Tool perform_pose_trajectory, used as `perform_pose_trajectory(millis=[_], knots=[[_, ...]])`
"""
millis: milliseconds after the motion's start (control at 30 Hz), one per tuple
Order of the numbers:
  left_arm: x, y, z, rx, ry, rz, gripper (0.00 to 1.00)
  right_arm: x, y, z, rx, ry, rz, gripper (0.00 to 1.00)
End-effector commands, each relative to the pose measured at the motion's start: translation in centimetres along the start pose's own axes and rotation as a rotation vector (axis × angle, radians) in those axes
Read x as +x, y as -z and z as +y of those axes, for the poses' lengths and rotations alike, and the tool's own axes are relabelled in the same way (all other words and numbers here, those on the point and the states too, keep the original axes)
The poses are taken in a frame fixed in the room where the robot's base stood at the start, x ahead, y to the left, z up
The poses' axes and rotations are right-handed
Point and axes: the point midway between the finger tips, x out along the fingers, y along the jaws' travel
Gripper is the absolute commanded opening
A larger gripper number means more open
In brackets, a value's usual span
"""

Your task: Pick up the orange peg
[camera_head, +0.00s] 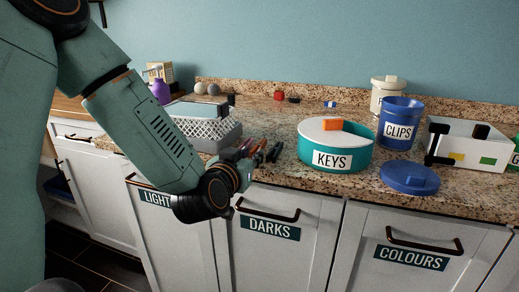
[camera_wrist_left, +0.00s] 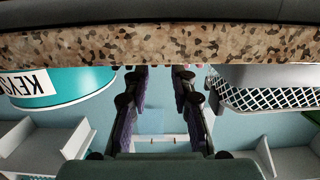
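My left gripper (camera_head: 262,151) is at the counter's front edge, between the grey basket and the teal KEYS tin. In the left wrist view its two fingers (camera_wrist_left: 160,75) are spread apart, with nothing visible gripped between them. Small orange-red patches show around the fingers in the head view; I cannot tell whether one is the orange peg. An orange block (camera_head: 331,124) sits on the white lid of the KEYS tin (camera_head: 356,155); it may be the lid's handle. My right gripper is not in view.
The grey lattice basket (camera_head: 205,128) stands left of the gripper; it also shows in the wrist view (camera_wrist_left: 262,92). Right are a blue CLIPS tub (camera_head: 400,115), a blue lid (camera_head: 409,177) and a white box (camera_head: 468,142). Cabinet fronts with handles lie below the granite counter (camera_head: 280,178).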

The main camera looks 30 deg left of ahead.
Motion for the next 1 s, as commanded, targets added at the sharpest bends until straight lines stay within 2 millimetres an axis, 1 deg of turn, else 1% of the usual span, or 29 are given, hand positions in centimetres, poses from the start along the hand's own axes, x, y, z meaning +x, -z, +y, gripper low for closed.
perform_pose_trajectory(millis=[300,400,533,733,967,1000], knots=[[4.3,0.2,-0.2,0.003,0.001,0.002,0.25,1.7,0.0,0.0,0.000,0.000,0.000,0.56],[5.2,0.2,-0.1,0.002,0.000,0.001,0.25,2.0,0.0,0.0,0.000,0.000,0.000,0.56],[5.8,0.3,-0.2,0.000,0.000,0.001,0.25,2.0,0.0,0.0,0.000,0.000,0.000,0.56],[5.8,0.4,-0.2,0.000,0.000,0.000,0.24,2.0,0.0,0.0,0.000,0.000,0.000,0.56],[5.8,0.4,-0.2,0.000,0.000,0.000,0.05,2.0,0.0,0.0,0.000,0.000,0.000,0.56],[5.8,0.4,-0.2,0.000,0.000,0.000,0.05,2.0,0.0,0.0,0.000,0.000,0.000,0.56]])
